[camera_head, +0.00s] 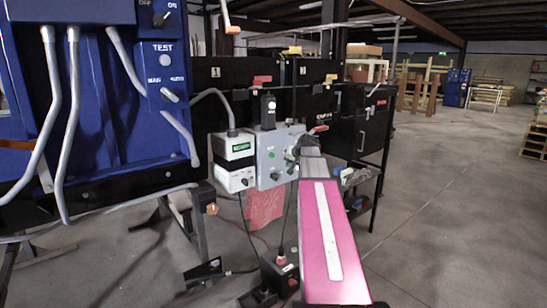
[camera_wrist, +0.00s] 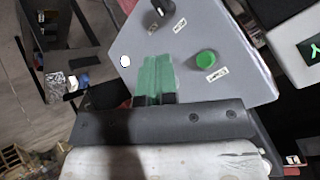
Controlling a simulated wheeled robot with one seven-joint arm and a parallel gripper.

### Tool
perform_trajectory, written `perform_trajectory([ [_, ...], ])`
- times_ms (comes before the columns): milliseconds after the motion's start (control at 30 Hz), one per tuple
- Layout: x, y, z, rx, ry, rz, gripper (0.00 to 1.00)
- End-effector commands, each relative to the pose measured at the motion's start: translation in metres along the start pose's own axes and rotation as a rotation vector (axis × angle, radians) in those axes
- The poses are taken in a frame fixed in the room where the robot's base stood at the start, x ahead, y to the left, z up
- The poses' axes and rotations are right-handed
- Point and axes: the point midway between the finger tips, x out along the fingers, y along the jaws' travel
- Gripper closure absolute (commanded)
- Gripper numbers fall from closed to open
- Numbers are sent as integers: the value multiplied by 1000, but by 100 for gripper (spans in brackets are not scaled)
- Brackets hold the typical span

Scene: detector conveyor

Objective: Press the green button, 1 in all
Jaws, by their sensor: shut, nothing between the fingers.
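A grey control box (camera_head: 268,143) stands in the middle of the head view. Its sloped face (camera_wrist: 240,85) fills much of the wrist view. A round green button (camera_wrist: 206,60) sits on this face beside a small label. My gripper (camera_wrist: 155,99) is shut and empty, at the lower edge of the face in the wrist view. The green button lies up and right of the fingertips, apart from them in the picture. A green strip (camera_wrist: 157,76) shows just ahead of the fingertips; I cannot tell what it belongs to. In the head view my arm's dark end covers the box's right part.
A black knob (camera_wrist: 158,10) and a white button (camera_wrist: 125,61) share the face. A white device with a green display (camera_head: 236,150) stands left of the box. A blue cabinet (camera_head: 95,110) with grey conduits is at the left. Open floor (camera_head: 450,180) lies right.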

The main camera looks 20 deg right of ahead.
Motion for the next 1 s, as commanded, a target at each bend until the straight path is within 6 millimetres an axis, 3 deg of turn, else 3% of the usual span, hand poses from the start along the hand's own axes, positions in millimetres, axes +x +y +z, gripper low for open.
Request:
perform_trajectory([
  [267,8,-6,-6,0,-1,0,100],
  [1000,61,-44,-44,0,-1,0,100],
])
